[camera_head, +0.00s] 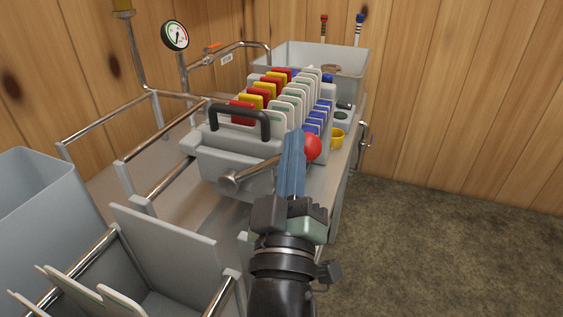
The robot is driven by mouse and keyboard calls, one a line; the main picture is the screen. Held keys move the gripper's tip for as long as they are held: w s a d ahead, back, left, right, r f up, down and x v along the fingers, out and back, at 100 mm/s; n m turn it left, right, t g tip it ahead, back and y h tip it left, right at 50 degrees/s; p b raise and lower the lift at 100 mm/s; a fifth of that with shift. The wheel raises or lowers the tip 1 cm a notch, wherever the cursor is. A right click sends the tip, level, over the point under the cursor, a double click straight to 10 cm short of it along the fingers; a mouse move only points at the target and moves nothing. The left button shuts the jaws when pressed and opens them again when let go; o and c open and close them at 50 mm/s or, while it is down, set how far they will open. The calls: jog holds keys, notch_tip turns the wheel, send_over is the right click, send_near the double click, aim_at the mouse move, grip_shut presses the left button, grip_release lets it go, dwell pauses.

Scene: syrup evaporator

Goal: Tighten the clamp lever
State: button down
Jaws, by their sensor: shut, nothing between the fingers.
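The clamp lever (258,170) is a metal rod on the front of the grey filter-press-like block. It runs from a round hub (229,181) at lower left up to a red ball knob (313,147) at right. My gripper (294,136) has long blue fingers, which are together with nothing visible between them. The fingers point up and away, crossing in front of the rod just left of the red knob. They hide part of the rod there. I cannot tell whether the fingers touch the lever.
A black handle (239,119) tops the block's front plate, with red, yellow and white plates (297,95) behind. Metal rails (158,146) and a pressure gauge (175,36) stand left. A yellow cup (338,135) sits right of the block. The floor (450,240) at right is clear.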

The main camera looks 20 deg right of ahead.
jog(key=shift+s+d+f+m+h+b, duration=0.25)
jog(key=shift+f+m+h+b, duration=0.1)
jog(key=shift+b, duration=0.1)
dwell(0.3)
